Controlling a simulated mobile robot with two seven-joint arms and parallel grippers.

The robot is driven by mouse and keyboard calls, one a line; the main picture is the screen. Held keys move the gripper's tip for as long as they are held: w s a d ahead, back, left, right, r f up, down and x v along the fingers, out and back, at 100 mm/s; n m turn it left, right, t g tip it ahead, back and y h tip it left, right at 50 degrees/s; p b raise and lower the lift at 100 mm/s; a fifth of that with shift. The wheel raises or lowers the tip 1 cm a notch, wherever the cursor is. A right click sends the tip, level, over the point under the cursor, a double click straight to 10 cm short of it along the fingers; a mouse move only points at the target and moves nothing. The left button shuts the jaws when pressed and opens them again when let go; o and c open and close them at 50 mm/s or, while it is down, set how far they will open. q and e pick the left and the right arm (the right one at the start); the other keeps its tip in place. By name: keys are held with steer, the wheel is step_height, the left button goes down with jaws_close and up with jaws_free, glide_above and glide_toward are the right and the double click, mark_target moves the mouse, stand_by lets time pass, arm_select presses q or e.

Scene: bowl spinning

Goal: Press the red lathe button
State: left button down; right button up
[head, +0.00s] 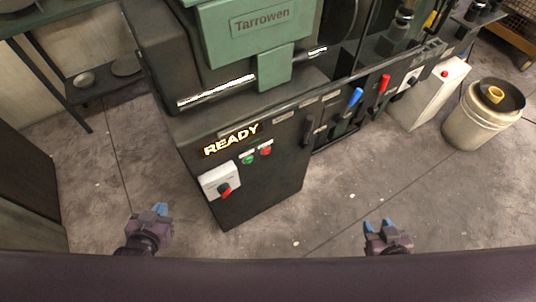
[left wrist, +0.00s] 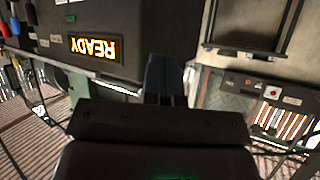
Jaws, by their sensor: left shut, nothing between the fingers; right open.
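The lathe's front panel carries a small red button (head: 266,151) just right of a green button (head: 248,160), below the lit READY sign (head: 231,140). A white switch box with a red knob (head: 224,191) sits lower left of them. My left gripper (head: 160,209) is shut and empty, low in front and left of the lathe, apart from the panel. Its blue fingers (left wrist: 165,77) are together in the left wrist view, where the READY sign (left wrist: 92,47) appears upside down. My right gripper (head: 381,225) is open and empty, to the right of the lathe's front, well away from the buttons.
The green lathe housing marked Tarrowen (head: 262,22) rises above the panel. A white bucket (head: 480,118) stands at right. The floor (head: 310,215) between my grippers is clear.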

arm_select(q)
steer(key=w+d+r+m+h, duration=0.3)
steer(key=w+d, duration=0.6)
steer(key=d, duration=0.3)
steer(key=w+d+r+m+h, duration=0.2)
steer(key=w+d+r+m, duration=0.1)
steer(key=w+d, duration=0.75)
steer(key=s+d+f+m+g, duration=0.2)
steer(key=d+f+m, duration=0.15)
steer(key=d, duration=0.45)
steer(key=s+a+f+g+y, duration=0.2)
steer(key=s+f+y, duration=0.1)
steer(key=f, duration=0.4)
steer(key=shift+a+f+g+y+p, duration=0.2)
steer(key=shift+g+y+p, duration=0.1)
steer(key=shift+y+p, duration=0.25)
